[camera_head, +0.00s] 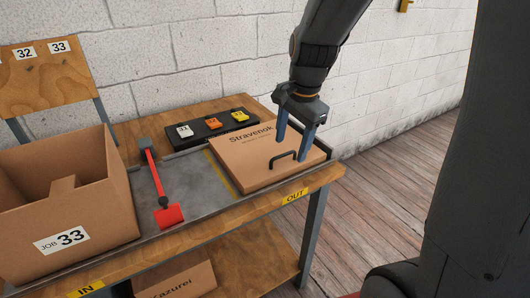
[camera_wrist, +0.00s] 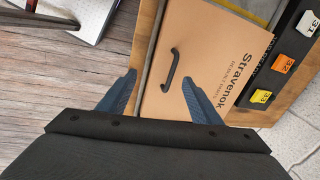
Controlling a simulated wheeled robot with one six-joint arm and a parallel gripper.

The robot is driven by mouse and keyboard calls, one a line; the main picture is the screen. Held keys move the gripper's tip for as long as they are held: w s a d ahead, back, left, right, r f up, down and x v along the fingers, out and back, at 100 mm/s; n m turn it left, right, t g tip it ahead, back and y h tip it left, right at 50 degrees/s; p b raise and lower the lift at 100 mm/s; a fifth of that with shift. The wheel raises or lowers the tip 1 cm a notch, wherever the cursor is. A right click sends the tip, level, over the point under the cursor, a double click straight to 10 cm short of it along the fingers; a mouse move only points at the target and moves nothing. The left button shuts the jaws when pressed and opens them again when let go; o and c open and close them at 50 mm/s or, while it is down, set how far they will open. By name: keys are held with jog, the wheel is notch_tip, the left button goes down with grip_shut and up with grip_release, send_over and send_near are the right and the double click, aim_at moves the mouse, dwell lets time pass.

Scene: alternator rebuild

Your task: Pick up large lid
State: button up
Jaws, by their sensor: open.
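The large lid (camera_head: 237,160) is a flat brown cardboard lid marked "Stravenok" with a black handle (camera_head: 283,163) on top. It lies at the right end of the bench, beside the OUT label. In the wrist view the lid (camera_wrist: 208,50) lies beyond the fingers, and its handle (camera_wrist: 171,70) stands ahead, between the lines of the two fingertips. My gripper (camera_head: 296,142) is open and empty above the lid, near the handle. In the wrist view my gripper (camera_wrist: 158,82) also shows its two blue fingers apart. I cannot tell the exact height of the fingertips above the lid.
An open cardboard box (camera_head: 110,218) marked JOB 33 stands at the left. A red-handled tool (camera_head: 152,170) lies on the grey bench surface between box and lid. A black tray with numbered tags (camera_head: 211,127) sits behind the lid. Another box (camera_head: 175,280) is on the lower shelf.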

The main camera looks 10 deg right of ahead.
aim_at(285, 165)
jog(key=shift+w+f+m, duration=0.1)
jog(key=shift+w+m, duration=0.6)
jog(key=shift+w+f+p, duration=0.15)
jog(key=shift+f+p, duration=0.05)
jog(key=shift+f, duration=1)
jog(key=shift+w+f+p, duration=0.2)
jog(key=shift+f, duration=1.05)
jog(key=shift+w+f+p, duration=0.15)
jog(key=shift+f+p, duration=0.05)
jog(key=shift+f, duration=1)
jog(key=shift+c, duration=0.6)
